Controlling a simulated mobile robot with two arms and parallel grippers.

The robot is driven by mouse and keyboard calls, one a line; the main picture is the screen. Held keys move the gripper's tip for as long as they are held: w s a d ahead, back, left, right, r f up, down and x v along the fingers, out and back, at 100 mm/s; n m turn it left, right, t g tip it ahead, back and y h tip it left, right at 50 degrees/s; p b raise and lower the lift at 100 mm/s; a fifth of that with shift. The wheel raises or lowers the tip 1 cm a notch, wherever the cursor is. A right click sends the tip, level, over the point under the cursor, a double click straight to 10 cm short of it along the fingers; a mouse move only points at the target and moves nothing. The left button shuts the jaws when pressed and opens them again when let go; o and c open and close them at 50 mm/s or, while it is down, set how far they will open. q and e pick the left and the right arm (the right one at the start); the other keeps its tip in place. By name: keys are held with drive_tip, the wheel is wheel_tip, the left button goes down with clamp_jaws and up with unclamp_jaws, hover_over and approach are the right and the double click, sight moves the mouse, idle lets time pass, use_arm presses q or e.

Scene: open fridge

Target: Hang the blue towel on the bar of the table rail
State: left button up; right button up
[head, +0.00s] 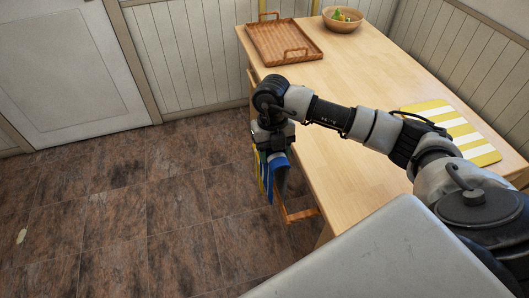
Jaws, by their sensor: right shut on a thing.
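The blue towel (279,178) hangs down below my right gripper (274,147) at the table's left side. My right gripper points down and is shut on its upper part. A narrow yellow and white band shows at the towel's left edge. The wooden table rail (300,214) runs along the table's left side; its near end shows just below and right of the towel. My wrist and the towel hide the middle of the bar, so I cannot tell whether the towel lies over it. My left gripper is not in view.
On the wooden table (345,185) are a wooden tray (311,53), a bowl (343,23) with small items, and a yellow and white striped cloth (470,140). The tiled floor (170,215) left of the table is open. A white door (70,65) stands at the back left.

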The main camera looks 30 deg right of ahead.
drive_tip(key=shift+s+d, duration=0.15)
drive_tip(key=shift+d, duration=0.6)
drive_tip(key=shift+d+f+b, duration=0.1)
drive_tip(key=shift+f+b, duration=0.25)
use_arm(q)
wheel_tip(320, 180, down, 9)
drive_tip(key=b, duration=0.8)
use_arm(e)
hover_over(277, 190)
wheel_tip(277, 190, down, 11)
drive_tip(key=shift+f, duration=0.4)
drive_tip(key=shift+f+b, duration=1)
drive_tip(key=shift+f, duration=0.05)
drive_tip(key=shift+f+b, duration=0.55)
drive_tip(key=shift+f, duration=0.15)
drive_tip(key=shift+f+b, duration=0.35)
drive_tip(key=shift+f, duration=0.2)
drive_tip(key=shift+f+b, duration=0.65)
drive_tip(key=shift+f, duration=0.25)
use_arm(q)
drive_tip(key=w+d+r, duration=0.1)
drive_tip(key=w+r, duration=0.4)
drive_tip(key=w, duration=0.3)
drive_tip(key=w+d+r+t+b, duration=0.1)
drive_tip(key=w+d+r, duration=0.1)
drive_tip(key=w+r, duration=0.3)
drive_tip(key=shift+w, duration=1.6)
use_arm(e)
drive_tip(key=shift+f, duration=0.75)
